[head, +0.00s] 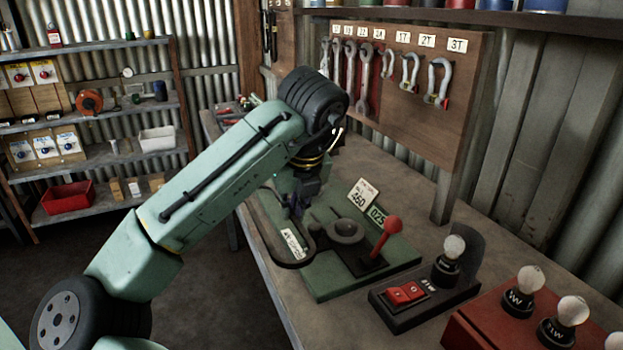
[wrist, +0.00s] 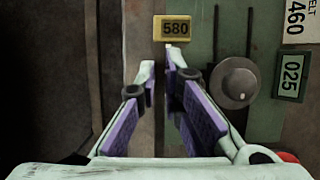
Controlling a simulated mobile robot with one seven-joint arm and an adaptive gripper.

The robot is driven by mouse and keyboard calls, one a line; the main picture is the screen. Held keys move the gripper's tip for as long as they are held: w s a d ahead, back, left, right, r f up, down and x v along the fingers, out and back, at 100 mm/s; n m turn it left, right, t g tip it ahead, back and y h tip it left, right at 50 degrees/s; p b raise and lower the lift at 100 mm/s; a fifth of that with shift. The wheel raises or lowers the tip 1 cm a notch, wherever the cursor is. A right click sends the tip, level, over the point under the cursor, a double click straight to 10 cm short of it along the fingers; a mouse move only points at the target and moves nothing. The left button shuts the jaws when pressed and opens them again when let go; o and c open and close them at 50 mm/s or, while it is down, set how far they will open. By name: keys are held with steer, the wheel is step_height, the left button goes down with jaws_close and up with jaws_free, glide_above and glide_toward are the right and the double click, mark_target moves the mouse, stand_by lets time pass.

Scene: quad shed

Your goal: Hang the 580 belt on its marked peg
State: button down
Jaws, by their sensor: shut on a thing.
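A dark belt loop (head: 275,255) hangs below my gripper (head: 300,200) in the head view, at the left edge of a green board. My gripper is shut on this belt, with the grip itself partly hidden by the wrist. In the wrist view my gripper (wrist: 160,70) has its purple-padded fingers close together. A yellow 580 tag (wrist: 175,27) shows just beyond the fingertips. The belt itself is hard to make out there. I cannot identify the marked peg in either view.
The green board (head: 330,285) carries a grey pulley (head: 347,230), a red-knobbed lever (head: 392,225) and 460 and 025 signs. A switch box with a bulb (head: 450,255) stands right of it. Shackles and wrenches hang on a wooden panel (head: 420,115) behind. Shelves stand left.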

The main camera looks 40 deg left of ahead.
steer(key=shift+s, duration=0.1)
steer(key=w, duration=0.5)
steer(key=w+f, duration=0.1)
steer(key=w, duration=0.4)
steer(key=w+d, duration=0.1)
steer(key=w, duration=0.4)
steer(key=shift+f, duration=0.15)
steer(key=shift+w+d, duration=0.1)
steer(key=shift+w, duration=0.45)
step_height(320, 180, down, 4)
steer(key=b, duration=0.3)
steer(key=shift+r+b, duration=0.25)
steer(key=shift+b, duration=0.05)
steer(key=shift+r, duration=0.1)
steer(key=shift+f, duration=0.35)
steer(key=c, duration=1.7)
jaws_free()
